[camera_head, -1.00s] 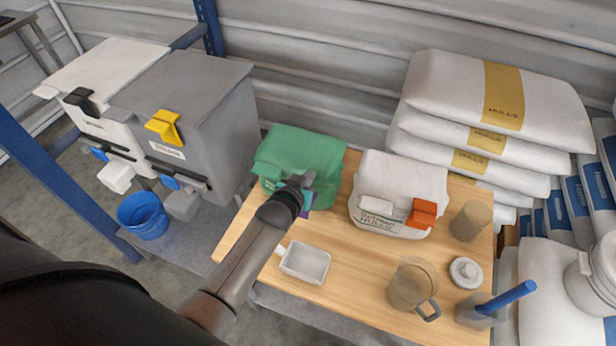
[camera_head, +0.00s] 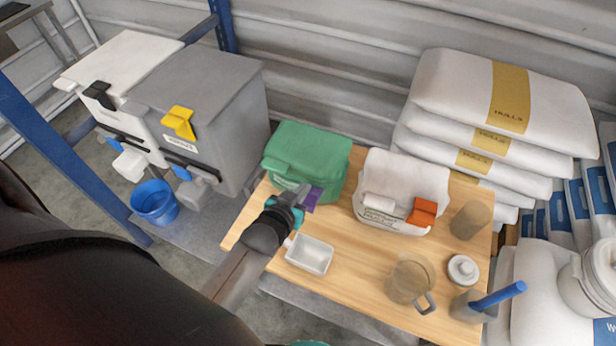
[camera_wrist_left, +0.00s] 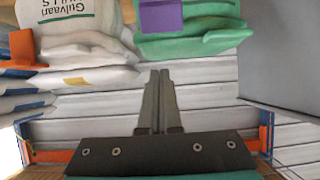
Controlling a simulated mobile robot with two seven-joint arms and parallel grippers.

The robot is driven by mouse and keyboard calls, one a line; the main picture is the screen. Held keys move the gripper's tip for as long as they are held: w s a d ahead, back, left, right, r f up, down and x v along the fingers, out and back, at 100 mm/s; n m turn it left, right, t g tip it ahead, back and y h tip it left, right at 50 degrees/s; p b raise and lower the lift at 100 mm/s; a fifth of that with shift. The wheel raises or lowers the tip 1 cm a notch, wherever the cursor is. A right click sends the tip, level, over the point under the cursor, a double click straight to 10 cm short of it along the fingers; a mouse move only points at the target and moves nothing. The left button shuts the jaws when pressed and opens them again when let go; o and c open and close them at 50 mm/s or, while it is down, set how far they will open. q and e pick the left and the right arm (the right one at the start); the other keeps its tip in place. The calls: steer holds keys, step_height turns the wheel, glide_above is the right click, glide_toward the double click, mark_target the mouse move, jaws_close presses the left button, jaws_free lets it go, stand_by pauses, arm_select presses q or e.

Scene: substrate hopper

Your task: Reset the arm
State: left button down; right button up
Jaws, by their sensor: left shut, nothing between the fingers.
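My left gripper (camera_head: 302,190) is in front of the green bag (camera_head: 308,158) on the wooden table (camera_head: 352,268). Its fingers are together with nothing between them. A purple clip (camera_wrist_left: 160,15) is on the green bag. No fingers of my right gripper show; a small teal piece at the bottom edge of the head view cannot be made out.
Grey hopper (camera_head: 215,100) and blue bucket (camera_head: 154,202) stand left. Stacked sacks (camera_head: 470,85) are at the right.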

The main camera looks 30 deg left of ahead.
arm_select(q)
steer(key=shift+s, duration=0.35)
stand_by(0.4)
